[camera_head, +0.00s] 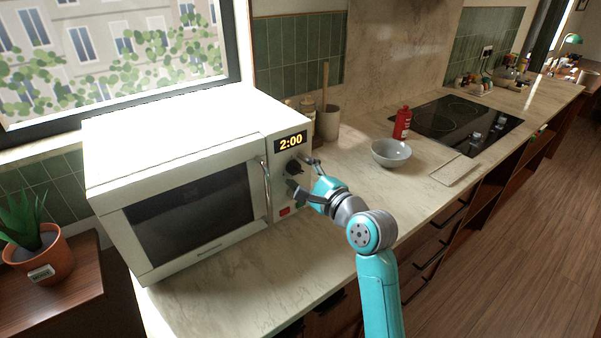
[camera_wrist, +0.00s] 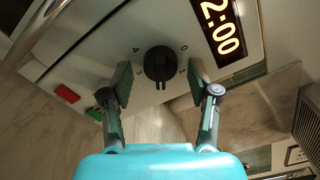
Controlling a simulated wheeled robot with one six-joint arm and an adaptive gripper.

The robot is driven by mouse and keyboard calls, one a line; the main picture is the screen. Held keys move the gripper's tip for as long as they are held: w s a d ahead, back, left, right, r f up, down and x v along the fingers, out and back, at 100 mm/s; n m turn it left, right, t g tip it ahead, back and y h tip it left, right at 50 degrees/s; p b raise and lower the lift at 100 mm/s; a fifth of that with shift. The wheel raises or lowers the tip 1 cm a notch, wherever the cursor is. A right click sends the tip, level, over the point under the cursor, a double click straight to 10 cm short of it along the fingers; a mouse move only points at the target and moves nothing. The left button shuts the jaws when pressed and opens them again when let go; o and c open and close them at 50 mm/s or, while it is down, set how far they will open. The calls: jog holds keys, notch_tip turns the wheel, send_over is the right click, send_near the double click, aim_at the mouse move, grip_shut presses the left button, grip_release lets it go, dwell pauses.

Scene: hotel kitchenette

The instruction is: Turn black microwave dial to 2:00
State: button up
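The white microwave (camera_head: 185,150) stands on the counter with its door closed. Its display (camera_head: 291,141) reads 2:00, and the digits also show in the wrist view (camera_wrist: 221,27). The black dial (camera_head: 293,167) sits below the display; in the wrist view the dial (camera_wrist: 159,64) lies between my fingertips. My gripper (camera_wrist: 159,80) is open, one finger on each side of the dial, with a visible gap on both sides. In the head view my gripper (camera_head: 303,176) is in front of the control panel and partly covers it.
A red button (camera_head: 285,211) is low on the panel, beside a green one. A grey bowl (camera_head: 390,152), a red bottle (camera_head: 402,122) and a utensil crock (camera_head: 327,121) stand on the counter to the right. A potted plant (camera_head: 38,245) is at the left.

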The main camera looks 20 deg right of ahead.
jog(key=v, duration=1.2)
dwell(0.5)
